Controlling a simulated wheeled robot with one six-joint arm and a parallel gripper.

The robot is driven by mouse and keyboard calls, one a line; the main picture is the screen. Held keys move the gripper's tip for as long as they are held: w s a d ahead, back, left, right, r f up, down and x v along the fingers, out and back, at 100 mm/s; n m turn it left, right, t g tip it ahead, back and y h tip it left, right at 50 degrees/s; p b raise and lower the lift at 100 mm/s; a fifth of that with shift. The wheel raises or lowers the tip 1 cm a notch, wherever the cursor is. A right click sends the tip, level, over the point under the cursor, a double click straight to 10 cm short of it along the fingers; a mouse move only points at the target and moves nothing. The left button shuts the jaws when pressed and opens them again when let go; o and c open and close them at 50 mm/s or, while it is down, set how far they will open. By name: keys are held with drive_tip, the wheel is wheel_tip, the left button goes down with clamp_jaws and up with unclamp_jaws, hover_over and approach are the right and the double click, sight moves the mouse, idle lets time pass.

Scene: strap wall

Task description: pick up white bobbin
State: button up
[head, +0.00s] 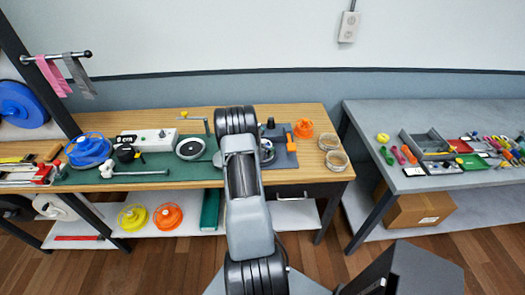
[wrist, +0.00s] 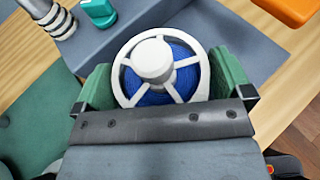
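The white bobbin (wrist: 154,60), a white spoked wheel with a round hub and blue winding behind the spokes, fills the space between my gripper's fingers in the wrist view. My gripper (wrist: 162,80) has a green finger on each side of the bobbin, close against its rim. I cannot tell whether the fingers press on it or only stand beside it. In the head view the bobbin (head: 267,151) shows partly behind my arm, on the grey mat. The fingertips are hidden there by my arm.

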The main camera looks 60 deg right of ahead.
drive_tip(key=c, duration=0.6)
drive_tip(key=shift+r, duration=0.15)
drive_tip(key=shift+c, duration=0.2)
